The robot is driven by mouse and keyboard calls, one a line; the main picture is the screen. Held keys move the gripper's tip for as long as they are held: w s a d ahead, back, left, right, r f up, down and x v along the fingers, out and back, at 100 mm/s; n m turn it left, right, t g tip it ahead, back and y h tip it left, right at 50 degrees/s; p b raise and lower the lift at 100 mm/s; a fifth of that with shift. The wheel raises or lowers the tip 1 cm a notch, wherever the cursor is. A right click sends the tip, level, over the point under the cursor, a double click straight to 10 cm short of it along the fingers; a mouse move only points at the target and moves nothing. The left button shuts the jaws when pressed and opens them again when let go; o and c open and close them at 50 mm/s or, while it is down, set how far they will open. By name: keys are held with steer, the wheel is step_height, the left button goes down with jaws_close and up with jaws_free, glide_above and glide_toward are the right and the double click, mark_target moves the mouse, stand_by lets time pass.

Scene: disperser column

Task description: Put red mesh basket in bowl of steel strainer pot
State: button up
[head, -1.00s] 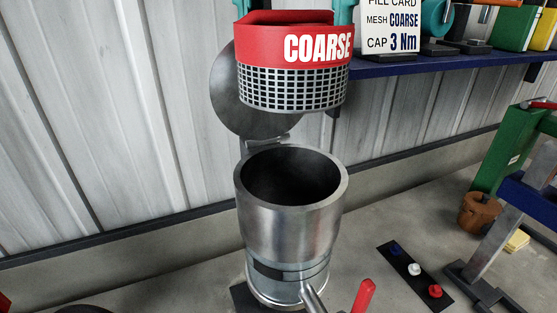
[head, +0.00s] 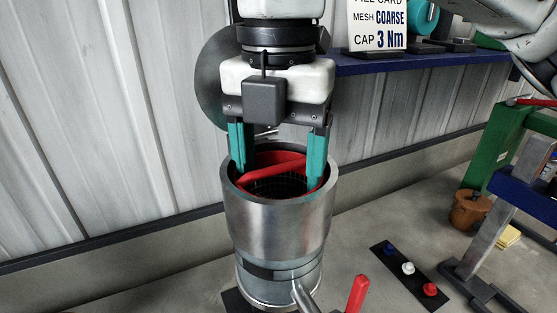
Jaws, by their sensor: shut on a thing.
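The red mesh basket (head: 272,172) is down inside the bowl of the steel strainer pot (head: 278,222). Its red rim and red cross bar show just below the pot's rim, and dark mesh shows inside it. My gripper (head: 277,180) points down over the pot, its two teal fingers at the left and right inside the pot's mouth. It is shut on the basket. The basket's lower part and its label are hidden by the pot wall, so I cannot tell whether it touches the bottom.
The round steel lid (head: 212,78) stands open behind the pot. A blue shelf (head: 400,64) with a card reading MESH COARSE, CAP 3 Nm (head: 377,25) is behind right. A red-handled lever (head: 357,294) is at front right. A black strip with coloured knobs (head: 410,272) lies right.

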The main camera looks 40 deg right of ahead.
mark_target(279, 165)
steer(key=shift+f, duration=0.2)
steer(key=o, duration=1.1)
step_height(279, 165, up, 12)
steer(key=shift+r+p, duration=0.15)
steer(key=shift+p, duration=0.3)
